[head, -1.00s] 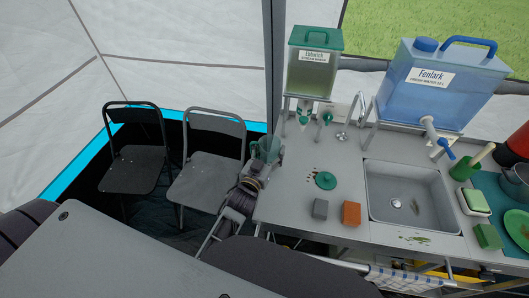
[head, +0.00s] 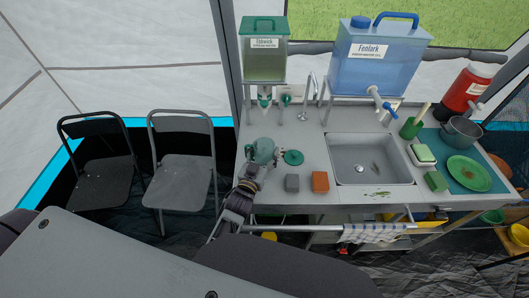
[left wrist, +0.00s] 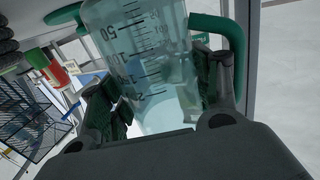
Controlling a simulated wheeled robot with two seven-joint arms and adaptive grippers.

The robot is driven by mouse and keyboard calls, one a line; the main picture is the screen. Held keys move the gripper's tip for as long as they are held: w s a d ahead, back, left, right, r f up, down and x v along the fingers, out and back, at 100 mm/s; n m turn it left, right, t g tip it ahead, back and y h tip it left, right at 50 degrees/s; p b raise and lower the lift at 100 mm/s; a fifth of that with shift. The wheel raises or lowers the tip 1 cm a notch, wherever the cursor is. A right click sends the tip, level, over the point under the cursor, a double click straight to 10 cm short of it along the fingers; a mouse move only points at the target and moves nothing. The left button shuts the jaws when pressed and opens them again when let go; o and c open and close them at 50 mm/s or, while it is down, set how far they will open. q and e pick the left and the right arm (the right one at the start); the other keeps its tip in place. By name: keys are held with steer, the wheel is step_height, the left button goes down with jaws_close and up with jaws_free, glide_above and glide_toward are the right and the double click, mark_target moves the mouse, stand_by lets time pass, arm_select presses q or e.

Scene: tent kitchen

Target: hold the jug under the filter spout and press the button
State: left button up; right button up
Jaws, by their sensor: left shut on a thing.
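My left gripper (head: 252,176) is shut on a clear jug (head: 262,151) with a green handle, seen over the counter's left end, left of a green disc. In the left wrist view the jug (left wrist: 140,55) stands between the green-padded fingers, with measuring marks showing. A tank with a green lid, labelled Eldwick (head: 264,60), stands on a raised frame behind; its spout (head: 265,97) is beyond the jug, apart from it. A small green-tipped part (head: 285,100) sits right of that spout; I cannot tell if it is the button. My right gripper is not in view.
A blue Fenlark tank (head: 375,65) with a blue tap stands at the back right. A sink (head: 369,160) is set in the counter. The green disc (head: 293,157), a grey block (head: 292,183) and an orange block (head: 320,182) lie near the jug. Two chairs stand left.

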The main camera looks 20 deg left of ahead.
arm_select(q)
steer(key=shift+r, duration=0.1)
